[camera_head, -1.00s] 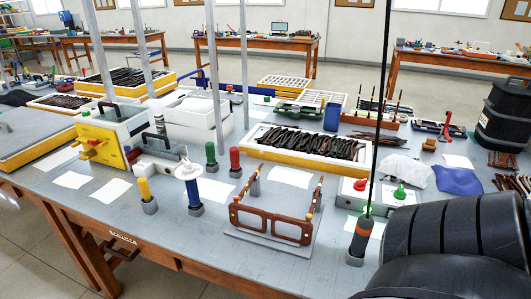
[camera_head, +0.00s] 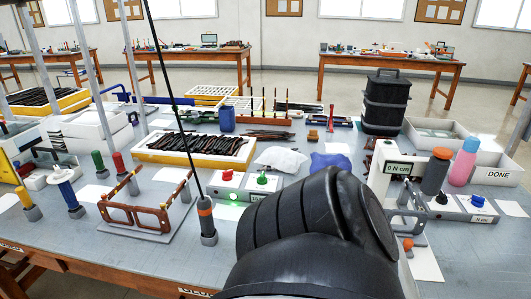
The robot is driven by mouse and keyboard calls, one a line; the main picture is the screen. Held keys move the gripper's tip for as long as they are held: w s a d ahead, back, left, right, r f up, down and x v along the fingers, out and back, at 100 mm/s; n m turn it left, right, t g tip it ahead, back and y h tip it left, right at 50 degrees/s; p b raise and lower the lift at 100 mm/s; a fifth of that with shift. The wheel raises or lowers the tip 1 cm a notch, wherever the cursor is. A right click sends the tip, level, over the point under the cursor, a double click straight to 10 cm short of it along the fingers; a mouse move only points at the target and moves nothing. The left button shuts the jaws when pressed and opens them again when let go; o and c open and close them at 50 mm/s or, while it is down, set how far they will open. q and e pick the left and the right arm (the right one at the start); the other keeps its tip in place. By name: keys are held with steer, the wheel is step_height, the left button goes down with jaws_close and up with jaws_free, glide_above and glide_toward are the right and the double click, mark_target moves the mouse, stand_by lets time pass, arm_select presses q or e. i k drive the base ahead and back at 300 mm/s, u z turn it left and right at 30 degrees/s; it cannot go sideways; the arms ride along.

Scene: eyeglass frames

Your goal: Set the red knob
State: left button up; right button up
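A white control box (camera_head: 245,188) stands near the middle of the table, with a red knob (camera_head: 227,175) on its left part and a green knob (camera_head: 262,178) on its right. A green lamp (camera_head: 234,196) glows on its front. A large black part of my own arm fills the lower middle and covers the table in front of the box's right end. No fingers of either gripper show. The exact angle of the red knob is too small to read.
Brown eyeglass frames (camera_head: 133,217) stand further left. A white gauge (camera_head: 398,168) with an orange knob (camera_head: 408,244) is at right, beside a grey bottle (camera_head: 436,172) and a pink bottle (camera_head: 463,163).

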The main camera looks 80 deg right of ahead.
mark_target(227, 176)
steer(key=k, duration=0.4)
steer(key=z, duration=1.1)
